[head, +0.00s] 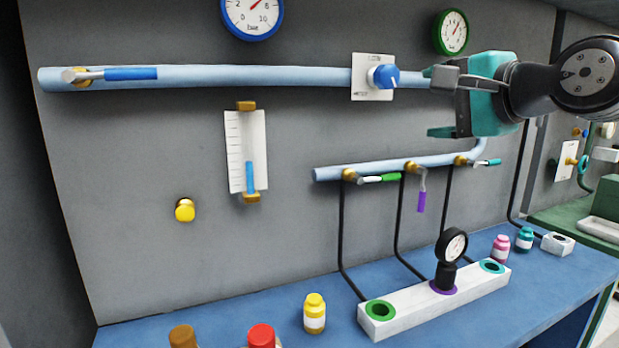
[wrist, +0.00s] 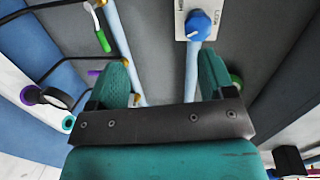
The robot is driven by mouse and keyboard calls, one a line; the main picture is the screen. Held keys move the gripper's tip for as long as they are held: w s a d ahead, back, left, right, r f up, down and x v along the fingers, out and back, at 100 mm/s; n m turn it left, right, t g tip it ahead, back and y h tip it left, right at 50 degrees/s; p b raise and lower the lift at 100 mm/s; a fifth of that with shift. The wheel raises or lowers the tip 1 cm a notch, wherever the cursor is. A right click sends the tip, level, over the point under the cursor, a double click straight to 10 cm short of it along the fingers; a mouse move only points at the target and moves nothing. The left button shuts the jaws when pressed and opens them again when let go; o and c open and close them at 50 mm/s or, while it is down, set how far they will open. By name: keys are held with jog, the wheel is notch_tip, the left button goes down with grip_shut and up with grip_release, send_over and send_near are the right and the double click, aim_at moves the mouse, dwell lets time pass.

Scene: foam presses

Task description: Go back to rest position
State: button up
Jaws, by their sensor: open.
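My gripper (head: 436,102) is at the upper right in the head view, in front of the grey wall panel. Its teal fingers are apart with nothing between them. In the wrist view the two teal fingers of my gripper (wrist: 168,75) also stand apart. A blue knob (head: 385,76) on a white plate is just left of my gripper in the head view. The knob shows beyond the fingers in the wrist view (wrist: 198,24). The upper light-blue pipe (head: 240,77) runs behind the gripper. I cannot tell the exact gap between fingers and pipe.
A lower pipe (head: 390,165) carries green, purple and teal valve handles. On the blue bench (head: 250,325) stand a white block (head: 410,308) with a black gauge (head: 453,246), a yellow bottle (head: 314,313) and a red-capped bottle (head: 262,336). Open space lies before the wall.

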jog(key=s+a+f+n+g+p, duration=0.1)
jog(key=s+a+f+n+g, duration=0.35)
jog(key=f+n, duration=0.2)
jog(key=s+a+f+n+g+p, duration=0.1)
jog(key=s+a+f+n+g, duration=0.2)
jog(key=s+f+n+g, duration=0.25)
jog(key=s+f+n+g+h+p, duration=0.1)
jog(key=s+f+n+g, duration=0.4)
jog(key=s+f+n, duration=0.3)
jog(key=s, duration=0.4)
jog(key=shift+s+f+h, duration=0.2)
jog(key=shift+s+h, duration=0.2)
jog(key=shift+d, duration=0.1)
dwell(0.9)
